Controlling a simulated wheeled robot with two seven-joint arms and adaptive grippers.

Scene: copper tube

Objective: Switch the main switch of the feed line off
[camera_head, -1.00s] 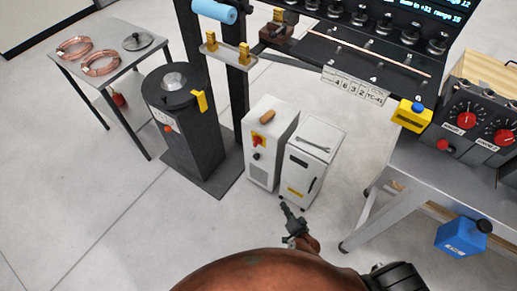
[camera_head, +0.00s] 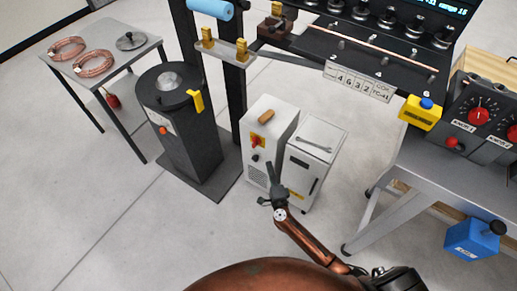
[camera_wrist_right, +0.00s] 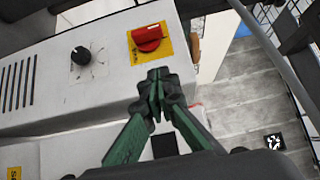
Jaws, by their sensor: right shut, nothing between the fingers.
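The main switch is a red rotary handle on a yellow plate (camera_head: 257,141) on the front of a white cabinet (camera_head: 268,118). In the right wrist view the red handle (camera_wrist_right: 148,38) is at upper middle, on its yellow plate. My right gripper (camera_head: 271,168) is in front of this cabinet, below the switch in the head view. In the wrist view its green and dark fingers (camera_wrist_right: 157,80) are closed together and empty. Their tips appear just below the yellow plate; whether they touch the panel I cannot tell. My left gripper is not in view.
A black knob (camera_wrist_right: 80,55) and vent slots share the cabinet front. A second white box (camera_head: 315,150) with a wrench on top stands close on the right. A black drum unit (camera_head: 185,130) stands left. A grey bench (camera_head: 425,175) is at right. Open floor lies in front.

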